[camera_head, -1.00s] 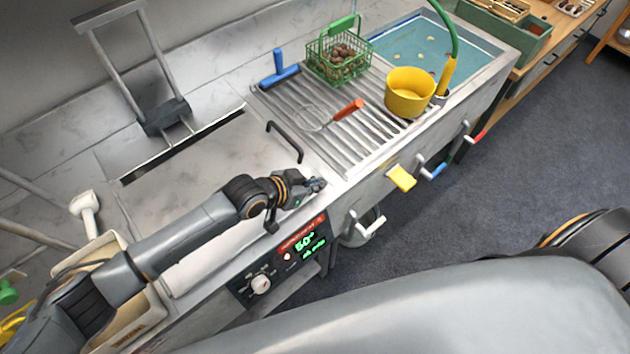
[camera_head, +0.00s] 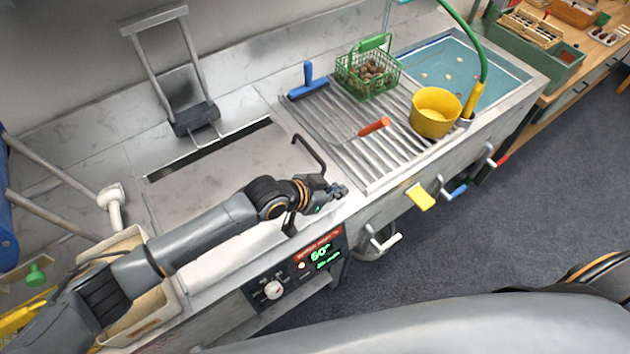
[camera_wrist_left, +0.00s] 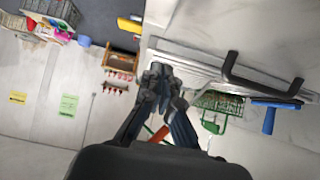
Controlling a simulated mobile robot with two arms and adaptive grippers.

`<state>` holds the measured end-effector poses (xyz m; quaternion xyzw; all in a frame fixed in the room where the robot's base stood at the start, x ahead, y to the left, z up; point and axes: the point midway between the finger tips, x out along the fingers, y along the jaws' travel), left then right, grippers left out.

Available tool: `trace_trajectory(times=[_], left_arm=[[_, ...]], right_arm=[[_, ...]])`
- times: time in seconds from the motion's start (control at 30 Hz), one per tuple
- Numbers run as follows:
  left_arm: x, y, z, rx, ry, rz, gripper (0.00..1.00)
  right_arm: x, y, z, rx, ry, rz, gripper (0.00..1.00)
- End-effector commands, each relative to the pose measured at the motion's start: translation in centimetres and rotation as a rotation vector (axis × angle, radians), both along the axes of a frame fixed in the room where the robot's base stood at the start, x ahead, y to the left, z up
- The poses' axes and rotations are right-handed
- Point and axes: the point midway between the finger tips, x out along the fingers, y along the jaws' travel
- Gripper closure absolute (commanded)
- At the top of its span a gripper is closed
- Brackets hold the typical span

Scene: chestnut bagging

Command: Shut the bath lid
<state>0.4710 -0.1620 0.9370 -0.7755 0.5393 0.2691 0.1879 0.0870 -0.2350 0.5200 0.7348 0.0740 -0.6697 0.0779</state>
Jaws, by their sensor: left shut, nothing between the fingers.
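The bath lid (camera_head: 225,165) is a flat grey steel panel in the middle-left of the head view, lying about level with the counter. A narrow dark gap (camera_head: 210,150) runs along its back edge. A black bar handle (camera_head: 308,150) stands at its right side and also shows in the left wrist view (camera_wrist_left: 262,86). My left gripper (camera_head: 338,192) is shut and empty, just right of the handle's near end, over the counter's front part. In the wrist view its fingertips (camera_wrist_left: 160,72) are apart from the handle. My right gripper is out of view.
A ribbed drainboard (camera_head: 365,150) right of the lid holds a blue squeegee (camera_head: 308,82), a green basket of chestnuts (camera_head: 368,72), a red-handled whisk (camera_head: 374,127) and a yellow pot (camera_head: 435,112). A control panel (camera_head: 300,268) and levers are on the front.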

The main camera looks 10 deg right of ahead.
Motion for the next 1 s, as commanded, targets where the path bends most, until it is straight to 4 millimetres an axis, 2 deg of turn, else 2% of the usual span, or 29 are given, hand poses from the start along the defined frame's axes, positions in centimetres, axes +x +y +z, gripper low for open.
trace_trajectory(times=[0.03,0.2,0.5,0.7,1.0], left_arm=[[-0.2,0.9,0.1,0.001,-0.001,0.002,1.00],[-0.9,2.9,2.4,0.000,-0.005,0.000,1.00],[-1.9,5.7,5.7,-0.002,-0.006,0.001,1.00],[-2.2,6.3,6.5,-0.002,-0.005,0.000,1.00],[-2.2,6.3,6.5,-0.004,-0.004,0.000,1.00]], right_arm=[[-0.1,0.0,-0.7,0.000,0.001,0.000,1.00],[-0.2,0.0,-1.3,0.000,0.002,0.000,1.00],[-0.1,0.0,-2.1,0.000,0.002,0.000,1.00],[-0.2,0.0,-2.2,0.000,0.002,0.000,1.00],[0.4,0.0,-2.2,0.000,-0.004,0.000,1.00]])
